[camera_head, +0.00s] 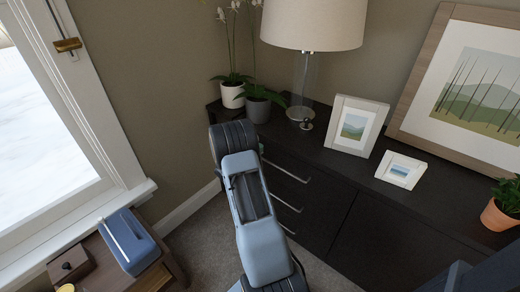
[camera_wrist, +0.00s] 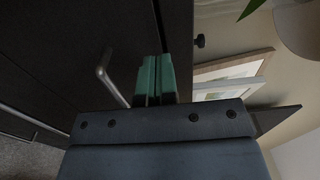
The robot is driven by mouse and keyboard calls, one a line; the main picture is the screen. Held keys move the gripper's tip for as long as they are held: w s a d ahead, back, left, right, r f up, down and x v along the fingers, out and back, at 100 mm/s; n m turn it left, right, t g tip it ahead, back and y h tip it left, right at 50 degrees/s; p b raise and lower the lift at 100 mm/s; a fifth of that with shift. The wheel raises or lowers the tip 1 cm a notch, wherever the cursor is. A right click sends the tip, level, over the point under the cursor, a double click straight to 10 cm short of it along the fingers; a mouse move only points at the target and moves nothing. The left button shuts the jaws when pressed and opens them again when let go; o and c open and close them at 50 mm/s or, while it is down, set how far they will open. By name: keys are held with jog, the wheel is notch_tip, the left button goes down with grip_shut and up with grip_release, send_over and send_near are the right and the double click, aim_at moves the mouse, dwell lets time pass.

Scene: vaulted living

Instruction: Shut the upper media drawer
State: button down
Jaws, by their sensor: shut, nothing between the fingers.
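The dark media cabinet (camera_head: 340,200) stands along the wall, with several drawers stacked at its left end. The upper drawer front (camera_head: 270,160) carries a slim metal bar handle (camera_head: 288,171); my arm covers its left part. I cannot tell whether this drawer stands slightly out. In the wrist view, a dark front with a bar handle (camera_wrist: 108,78) fills the left side. My gripper (camera_wrist: 155,62) shows its green fingers shut together and empty, beside that handle and close to the cabinet's top edge. Contact with the front is not clear.
On the cabinet top are potted orchids (camera_head: 257,104), a lamp (camera_head: 304,95), a small framed picture (camera_head: 355,126), a smaller frame (camera_head: 401,170), a large frame (camera_head: 460,75) and a potted plant (camera_head: 501,207). Carpet (camera_head: 205,245) is clear between.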

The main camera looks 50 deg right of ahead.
jog(key=a+p, duration=0.3)
jog(key=a, duration=1.1)
jog(key=s+a+f+m+g+y, duration=0.1)
jog(key=s+f+m+g+y, duration=0.3)
jog(key=s+m, duration=0.55)
jog(key=s+a+r+m+y+p, duration=0.3)
jog(key=a+r+m+y+p, duration=0.3)
jog(key=r+m, duration=0.4)
jog(key=s+a+r+m+y+p, duration=0.35)
jog(key=a+r+m, duration=0.4)
jog(key=m, duration=0.45)
jog(key=a+r+m+t+y+p, duration=0.2)
jog(key=a+r+t+p, duration=0.1)
jog(key=r, duration=0.8)
jog(key=s+a+r+m+t+y+p, duration=0.1)
jog(key=a+r+m+t+y+p, duration=0.1)
jog(key=a+r+p, duration=0.4)
notch_tip(320, 180, up, 6)
jog(key=shift+a+f+m+t+y+p, duration=0.1)
jog(key=shift+a+m+t+y+p, duration=0.2)
jog(key=shift+m+t+p, duration=0.5)
jog(key=shift+n, duration=0.25)
